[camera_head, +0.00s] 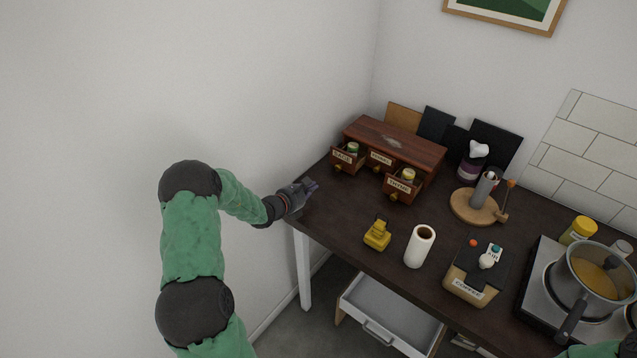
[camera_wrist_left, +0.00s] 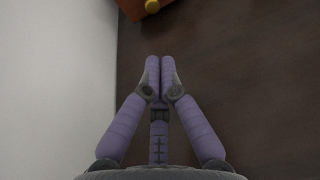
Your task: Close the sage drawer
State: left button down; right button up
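The sage drawer (camera_head: 343,159) is the left one in a small reddish wooden spice cabinet (camera_head: 418,148) at the back of the dark table. It is pulled out and has a "SAGE" label and a small jar inside. My left gripper (camera_head: 314,185) is at the table's left end, in front of the drawer and apart from it. In the left wrist view its purple fingertips (camera_wrist_left: 159,62) are together with nothing between them. An orange-brown wooden front with a yellow knob (camera_wrist_left: 152,5) shows at the top of that view. My right gripper is not in view.
Another drawer (camera_head: 401,188) of the cabinet, at right, is also open. A yellow object (camera_head: 377,235), a paper roll (camera_head: 419,246) and a coffee box (camera_head: 474,273) stand along the front. A wall runs close on the left. The table in front of the sage drawer is clear.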

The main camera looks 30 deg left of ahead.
aim_at(332, 182)
pick_arm(q)
jog(key=b+x, duration=0.2)
jog(key=x, duration=0.8)
jog(key=shift+w+d, duration=0.1)
jog(key=shift+w, duration=0.25)
jog(key=shift+w+r+b, duration=0.15)
jog(key=shift+w+b, duration=0.2)
jog(key=shift+w, duration=0.5)
